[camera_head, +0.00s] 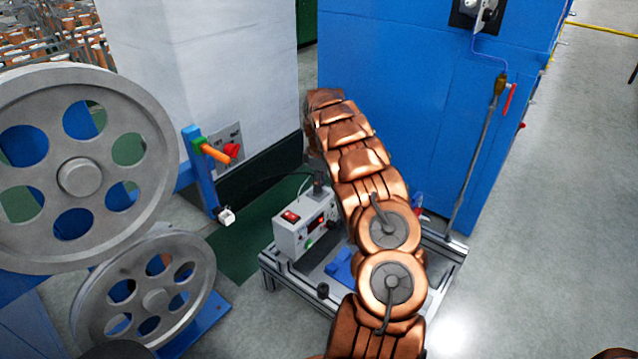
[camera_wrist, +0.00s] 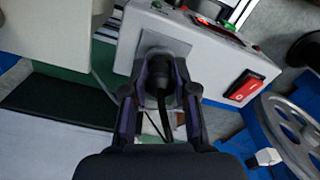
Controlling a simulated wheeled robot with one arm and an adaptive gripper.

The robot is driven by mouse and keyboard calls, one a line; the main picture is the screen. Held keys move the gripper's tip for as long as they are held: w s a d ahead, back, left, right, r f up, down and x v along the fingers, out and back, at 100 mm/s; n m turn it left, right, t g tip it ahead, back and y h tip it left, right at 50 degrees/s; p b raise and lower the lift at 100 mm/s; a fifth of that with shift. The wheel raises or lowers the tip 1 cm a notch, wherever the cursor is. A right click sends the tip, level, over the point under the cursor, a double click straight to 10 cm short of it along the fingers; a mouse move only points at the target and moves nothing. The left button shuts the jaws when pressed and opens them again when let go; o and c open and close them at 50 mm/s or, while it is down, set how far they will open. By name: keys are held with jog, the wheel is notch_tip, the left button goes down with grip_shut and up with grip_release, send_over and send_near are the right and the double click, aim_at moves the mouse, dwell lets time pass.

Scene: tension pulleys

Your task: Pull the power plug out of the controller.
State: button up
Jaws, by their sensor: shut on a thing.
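The controller (camera_head: 305,228) is a pale grey box with a red switch, standing on a metal-framed stand left of my copper arm. Its side fills the top of the wrist view (camera_wrist: 205,48), with the red switch (camera_wrist: 243,87) at right. The black power plug (camera_wrist: 158,72) is at a grey plate (camera_wrist: 160,40) on that side, with its black cable running down toward me. My gripper (camera_wrist: 160,82) is shut on the plug, one finger on each side. The plug appears to meet the plate; how deep it sits is hidden. In the head view my arm largely hides the gripper.
Two large grey pulleys (camera_head: 150,185) stand at left. A blue post with an orange handle (camera_head: 215,152) is behind the controller. A blue cabinet (camera_head: 425,90) stands behind my arm. The floor (camera_head: 530,230) at right is clear.

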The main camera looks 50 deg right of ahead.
grip_shut()
jog(key=shift+r+p, duration=0.6)
jog(key=shift+r, duration=0.75)
dwell(0.6)
jog(key=shift+r+p, duration=0.95)
jog(key=shift+r, duration=1)
